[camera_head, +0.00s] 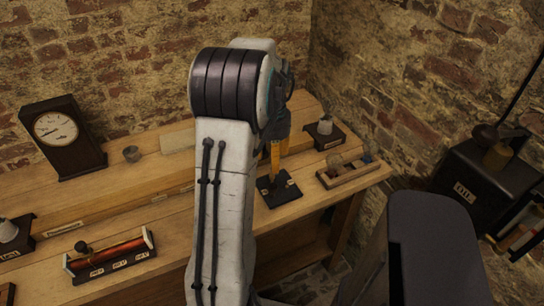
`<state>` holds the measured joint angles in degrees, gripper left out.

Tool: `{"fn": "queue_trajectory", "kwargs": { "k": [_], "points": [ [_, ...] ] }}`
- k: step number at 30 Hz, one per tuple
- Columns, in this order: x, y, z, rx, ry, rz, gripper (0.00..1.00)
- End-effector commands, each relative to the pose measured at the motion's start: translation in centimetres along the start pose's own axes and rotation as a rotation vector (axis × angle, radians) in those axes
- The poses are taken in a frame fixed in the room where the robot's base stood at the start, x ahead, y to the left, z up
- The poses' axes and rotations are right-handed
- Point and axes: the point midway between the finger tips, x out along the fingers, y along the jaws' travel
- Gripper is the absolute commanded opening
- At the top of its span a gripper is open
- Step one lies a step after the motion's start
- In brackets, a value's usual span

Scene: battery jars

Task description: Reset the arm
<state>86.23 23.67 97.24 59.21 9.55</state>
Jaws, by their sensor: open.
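My arm rises through the middle of the picture and bends at a dark ribbed joint. My gripper (278,158) shows only in part behind the arm, with yellow-orange parts pointing down. It hangs over or close to a small black base (283,192) on the wooden bench (165,208). The arm hides part of the gripper, and I cannot tell whether it touches the base. I see nothing held in it.
A wooden tray (347,172) and a black-based device (325,133) stand at right. A black box (470,185) is beyond the bench. Brick walls close the back.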

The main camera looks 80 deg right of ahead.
Motion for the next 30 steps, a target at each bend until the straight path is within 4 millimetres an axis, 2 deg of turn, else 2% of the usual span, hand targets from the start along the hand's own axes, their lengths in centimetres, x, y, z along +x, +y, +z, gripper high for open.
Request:
{"fn": "queue_trajectory", "kwargs": {
  "k": [21,24,30],
  "points": [
    [0.0,0.0,0.0,0.000,0.000,0.000,0.53],
    [0.1,-0.1,-0.5,-0.062,0.023,-0.003,0.53],
    [3.5,0.7,4.1,-0.121,-0.085,0.009,0.53]
  ]
}}
